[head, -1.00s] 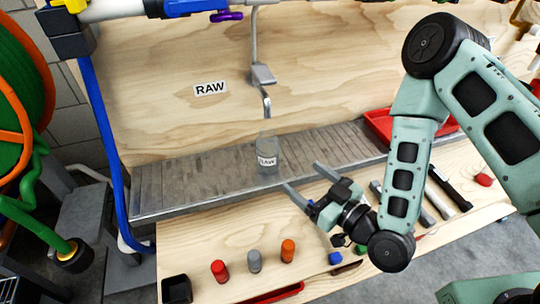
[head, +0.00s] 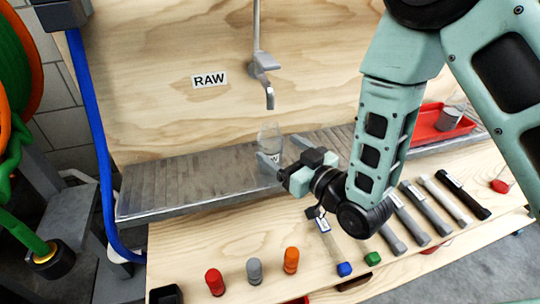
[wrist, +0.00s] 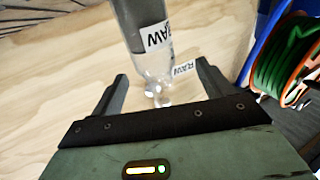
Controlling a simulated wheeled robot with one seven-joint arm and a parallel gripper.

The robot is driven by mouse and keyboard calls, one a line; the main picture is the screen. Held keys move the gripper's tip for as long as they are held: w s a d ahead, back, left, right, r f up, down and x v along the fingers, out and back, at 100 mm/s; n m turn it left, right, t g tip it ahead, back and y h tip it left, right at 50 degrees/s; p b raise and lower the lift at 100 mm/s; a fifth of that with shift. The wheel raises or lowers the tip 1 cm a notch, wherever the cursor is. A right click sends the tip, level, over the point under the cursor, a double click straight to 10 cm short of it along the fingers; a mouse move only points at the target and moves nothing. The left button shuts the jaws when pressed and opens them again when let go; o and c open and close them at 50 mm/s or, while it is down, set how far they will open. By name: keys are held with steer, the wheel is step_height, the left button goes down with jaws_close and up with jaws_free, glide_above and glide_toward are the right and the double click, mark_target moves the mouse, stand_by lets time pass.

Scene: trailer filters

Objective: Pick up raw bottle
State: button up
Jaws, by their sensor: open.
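The raw bottle (head: 270,133) is clear, with a white RAW label, and stands upright on the grey slatted ledge below the metal spout. It also shows in the wrist view (wrist: 146,45), upside down, with its neck toward the palm. My gripper (head: 280,151) is open at the bottle, its fingers hiding part of the lower body and label in the head view. In the wrist view my gripper (wrist: 162,72) has one finger to each side of the bottle, with gaps visible. I cannot tell whether either finger touches it.
The metal spout (head: 268,92) hangs just above the bottle. A RAW sign (head: 209,80) is on the wooden back wall. A red tray (head: 428,128) holding a cup sits at right. Several colored caps and grey cylinders lie on the wooden counter (head: 200,245) in front.

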mark_target(265, 133)
steer(key=x, duration=0.7)
steer(key=shift+w+d+r, duration=0.15)
steer(key=shift+w, duration=0.3)
steer(key=c, duration=1.2)
steer(key=shift+c, duration=0.4)
steer(key=shift+r, duration=0.1)
